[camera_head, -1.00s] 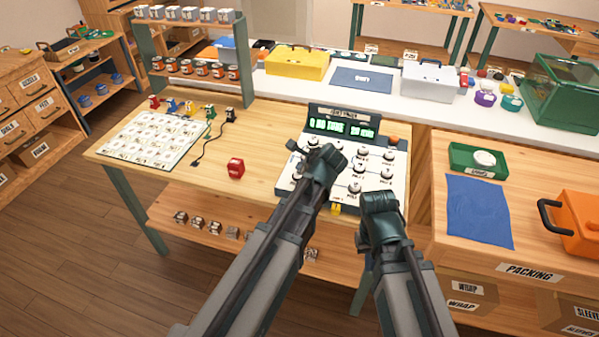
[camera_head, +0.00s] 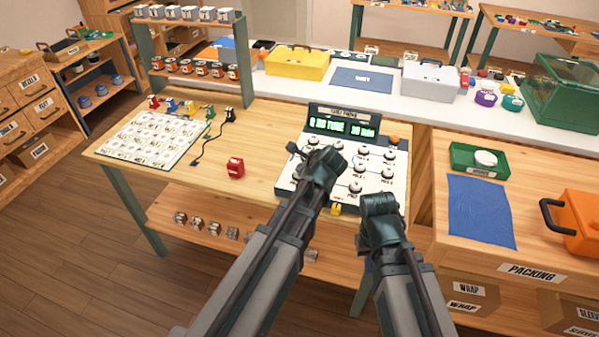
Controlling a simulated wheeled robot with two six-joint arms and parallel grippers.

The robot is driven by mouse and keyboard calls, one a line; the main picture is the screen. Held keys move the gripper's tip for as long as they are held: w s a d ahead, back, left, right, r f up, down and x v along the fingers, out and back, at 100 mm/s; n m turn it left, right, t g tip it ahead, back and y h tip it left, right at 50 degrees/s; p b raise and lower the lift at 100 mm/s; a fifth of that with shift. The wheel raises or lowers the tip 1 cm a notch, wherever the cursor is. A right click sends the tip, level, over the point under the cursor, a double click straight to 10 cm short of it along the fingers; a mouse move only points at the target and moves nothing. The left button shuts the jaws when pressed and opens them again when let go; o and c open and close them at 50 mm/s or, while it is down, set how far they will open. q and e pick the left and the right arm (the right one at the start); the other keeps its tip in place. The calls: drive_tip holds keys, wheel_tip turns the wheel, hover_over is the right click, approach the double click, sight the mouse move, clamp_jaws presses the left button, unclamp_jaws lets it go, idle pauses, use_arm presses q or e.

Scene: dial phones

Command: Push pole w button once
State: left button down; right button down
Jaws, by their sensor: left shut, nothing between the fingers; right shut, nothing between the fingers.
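A white console (camera_head: 396,194) with a green-lit display (camera_head: 343,126) stands at the right of the wooden workbench. Several round dark-and-silver buttons (camera_head: 388,174) sit on its sloped face, each with a small "POLE" label. The letters are too small to tell which is pole W. My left gripper (camera_head: 326,160) is shut and empty, over the console's left half, hiding some buttons; I cannot tell whether it touches one. My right gripper (camera_head: 380,202) is shut and empty at the console's front right edge.
A red block (camera_head: 236,168) and a white labelled grid sheet (camera_head: 150,138) lie on the bench left of the console. A yellow piece (camera_head: 336,209) is at the console's front edge. A packing table with a blue sheet (camera_head: 480,211) stands on the right.

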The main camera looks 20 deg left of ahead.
use_arm(q)
drive_tip(key=shift+f, duration=0.1)
drive_tip(key=shift+r+p, duration=0.65)
drive_tip(key=shift+r, duration=0.1)
wheel_tip(320, 180, up, 6)
drive_tip(key=p, duration=0.6)
idle(0.8)
